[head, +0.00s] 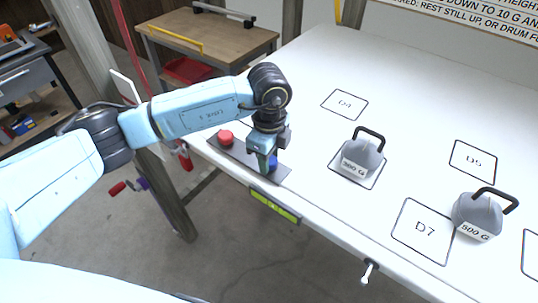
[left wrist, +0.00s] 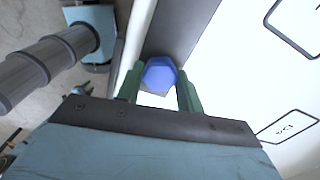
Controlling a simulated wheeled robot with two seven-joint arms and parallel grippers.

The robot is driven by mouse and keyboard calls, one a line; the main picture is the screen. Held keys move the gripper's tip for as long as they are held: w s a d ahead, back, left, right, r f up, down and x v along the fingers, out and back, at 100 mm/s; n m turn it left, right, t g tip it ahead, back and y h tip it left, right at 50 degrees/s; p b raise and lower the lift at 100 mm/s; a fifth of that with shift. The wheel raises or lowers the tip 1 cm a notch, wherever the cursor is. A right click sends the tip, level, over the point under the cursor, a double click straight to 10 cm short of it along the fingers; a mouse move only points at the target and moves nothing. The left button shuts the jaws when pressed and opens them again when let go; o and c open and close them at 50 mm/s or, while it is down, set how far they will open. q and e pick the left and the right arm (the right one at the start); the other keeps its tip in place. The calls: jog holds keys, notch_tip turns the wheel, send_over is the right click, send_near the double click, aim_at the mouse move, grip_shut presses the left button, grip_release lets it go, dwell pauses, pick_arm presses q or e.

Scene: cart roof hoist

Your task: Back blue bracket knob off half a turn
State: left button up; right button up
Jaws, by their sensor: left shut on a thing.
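The blue knob (head: 273,163) sits on a dark plate (head: 236,152) along the table's near left edge, partly hidden by my left gripper (head: 263,158) in the head view. In the left wrist view the blue knob (left wrist: 160,74) has a faceted, six-sided look and lies between the green fingers of my left gripper (left wrist: 160,88). My left gripper is shut on it from above. A red knob (head: 226,137) stands on the same plate, to the left of the gripper. My right gripper is not in view.
A 300 G weight (head: 362,158) and a 500 G weight (head: 478,216), both with black handles, stand on the white table (head: 315,85). A yellow-green display (head: 274,203) is on the table's front edge. A wooden post and red and purple handles (head: 140,184) lie below left.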

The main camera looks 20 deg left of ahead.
pick_arm(q)
jog(key=shift+s+f, duration=0.15)
jog(key=shift+f, duration=0.1)
jog(key=o, duration=1)
jog(key=shift+r, duration=0.15)
notch_tip(320, 180, up, 13)
jog(key=shift+r+b, duration=0.2)
jog(key=shift+b, duration=0.15)
jog(key=shift+f, duration=0.1)
